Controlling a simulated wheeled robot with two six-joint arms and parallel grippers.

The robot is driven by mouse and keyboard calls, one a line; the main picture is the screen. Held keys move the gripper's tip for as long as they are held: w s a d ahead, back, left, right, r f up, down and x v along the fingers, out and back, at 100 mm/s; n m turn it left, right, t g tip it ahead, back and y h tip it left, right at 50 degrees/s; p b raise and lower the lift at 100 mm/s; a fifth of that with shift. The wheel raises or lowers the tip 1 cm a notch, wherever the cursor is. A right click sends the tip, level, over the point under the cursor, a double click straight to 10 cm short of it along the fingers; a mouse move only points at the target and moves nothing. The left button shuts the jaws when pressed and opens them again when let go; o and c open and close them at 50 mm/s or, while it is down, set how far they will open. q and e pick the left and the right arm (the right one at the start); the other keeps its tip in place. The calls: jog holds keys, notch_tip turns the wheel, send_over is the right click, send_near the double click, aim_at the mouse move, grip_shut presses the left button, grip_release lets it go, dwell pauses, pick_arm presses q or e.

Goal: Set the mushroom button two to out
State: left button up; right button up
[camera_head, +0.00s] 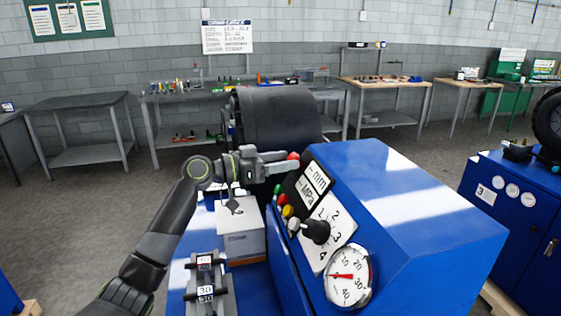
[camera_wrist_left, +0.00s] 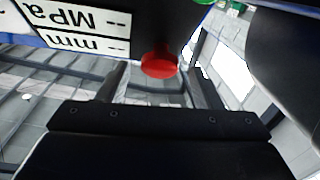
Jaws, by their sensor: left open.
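A red mushroom button (camera_head: 293,156) sticks out at the top far corner of the blue crimper's (camera_head: 415,215) control panel. It also shows in the left wrist view (camera_wrist_left: 159,64), near the gap between the fingertips. I cannot read a number on it. My left gripper (camera_head: 284,162) is open, with its fingers pointing at the button. In the wrist view one finger is on each side of the red cap; I cannot tell whether they touch it. The far side of the button is hidden. My right gripper is not in view.
Below the button are a display (camera_head: 312,180), small green, red, yellow and white buttons, a black knob (camera_head: 316,231) on a numbered dial, and a gauge (camera_head: 347,276). A white box (camera_head: 241,240) stands under the left gripper. A large black cylinder (camera_head: 276,120) is behind it.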

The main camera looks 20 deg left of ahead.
pick_arm(q)
jog(key=shift+s+a+f, duration=0.1)
jog(key=shift+a, duration=0.05)
jog(key=b+v, duration=0.8)
jog(key=v, duration=0.9)
